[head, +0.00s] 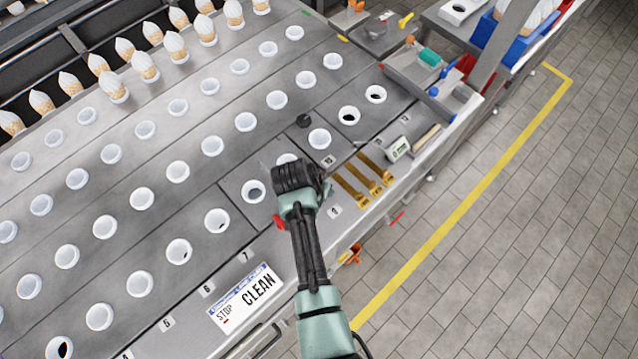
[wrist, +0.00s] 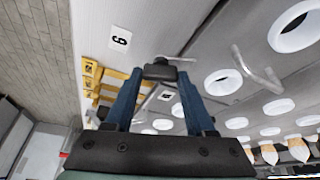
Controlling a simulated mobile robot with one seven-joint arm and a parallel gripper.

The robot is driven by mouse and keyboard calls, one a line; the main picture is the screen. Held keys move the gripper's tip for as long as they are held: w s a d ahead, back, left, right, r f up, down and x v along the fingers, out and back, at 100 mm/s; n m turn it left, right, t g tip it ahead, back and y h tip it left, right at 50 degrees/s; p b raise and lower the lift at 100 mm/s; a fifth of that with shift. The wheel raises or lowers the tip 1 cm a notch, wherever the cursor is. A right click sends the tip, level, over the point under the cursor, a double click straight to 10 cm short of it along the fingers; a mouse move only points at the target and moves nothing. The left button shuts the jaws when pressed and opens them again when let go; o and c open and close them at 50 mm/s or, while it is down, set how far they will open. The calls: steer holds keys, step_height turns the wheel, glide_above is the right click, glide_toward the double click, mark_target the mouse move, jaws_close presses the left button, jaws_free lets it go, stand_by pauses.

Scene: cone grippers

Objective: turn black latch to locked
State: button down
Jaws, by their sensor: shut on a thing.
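In the wrist view the two blue fingers of my gripper (wrist: 160,76) close in on a small black piece, which I take for the black latch (wrist: 160,69). It sits between the fingertips near the grey worktop's surface. I cannot tell from this angle which way the latch is turned. In the head view my gripper (head: 298,180) is over the worktop near its right edge, and its black body hides the fingertips and the latch.
White-rimmed holes (head: 253,191) run in rows across the worktop (head: 230,170). A black knob (head: 303,120) stands beyond my gripper, and yellow brackets (head: 362,180) lie just right of it. A bent grey rod (wrist: 255,70) is close to the fingers. Wrapped cones (head: 143,66) stand farther back.

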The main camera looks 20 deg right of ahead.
steer(key=shift+w+m+g+h+b, duration=0.15)
steer(key=shift+m+g+b, duration=0.25)
steer(key=shift+m, duration=0.5)
steer(key=shift+s+m+g+h+b, duration=0.15)
steer(key=shift+m+b, duration=0.3)
steer(key=shift+m, duration=0.45)
steer(key=shift+w, duration=0.1)
steer(key=shift+c, duration=1.2)
jaws_free()
steer(key=shift+a+r, duration=0.1)
steer(key=shift+r, duration=0.05)
steer(key=b+v, duration=0.2)
steer(key=v, duration=1)
steer(key=shift+a+r, duration=0.15)
steer(key=shift+r, duration=0.25)
steer(key=shift+w, duration=0.15)
